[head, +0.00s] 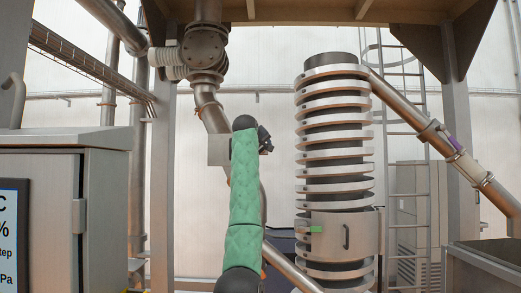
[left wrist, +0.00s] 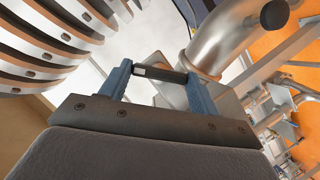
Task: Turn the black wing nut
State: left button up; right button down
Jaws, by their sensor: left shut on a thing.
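The black wing nut (left wrist: 163,75) shows in the left wrist view as a short dark bar with a pale end, lying crosswise between my two blue fingers. My left gripper (left wrist: 158,80) is shut on it, one finger at each end. A grey metal plate and a bent steel pipe (left wrist: 208,48) are right behind it. In the head view my left arm in its green sleeve rises up the middle, and the dark left gripper (head: 265,141) shows at its upper right. The wing nut cannot be made out there. My right gripper is out of view.
A tall finned column (head: 335,145) stands close to the right of my left gripper. A grey cabinet (head: 55,210) is at the left. Steel pipes (head: 212,112) run behind my arm. A ladder (head: 408,150) stands at the back right.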

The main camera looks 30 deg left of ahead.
pick_arm(q)
jog(key=shift+w+f, duration=0.1)
jog(key=shift+f, duration=0.15)
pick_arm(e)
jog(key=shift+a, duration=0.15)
pick_arm(q)
jog(key=o, duration=1)
jog(key=shift+r, duration=0.1)
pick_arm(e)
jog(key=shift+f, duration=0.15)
pick_arm(q)
jog(key=shift+s+d+r, duration=0.1)
jog(key=shift+s, duration=0.3)
jog(key=shift+b+v, duration=1.9)
jog(key=shift+v, duration=1.55)
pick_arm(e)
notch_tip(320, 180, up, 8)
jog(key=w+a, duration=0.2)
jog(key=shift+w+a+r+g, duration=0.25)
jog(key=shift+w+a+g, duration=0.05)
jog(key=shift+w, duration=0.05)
pick_arm(q)
jog(key=shift+d, duration=0.1)
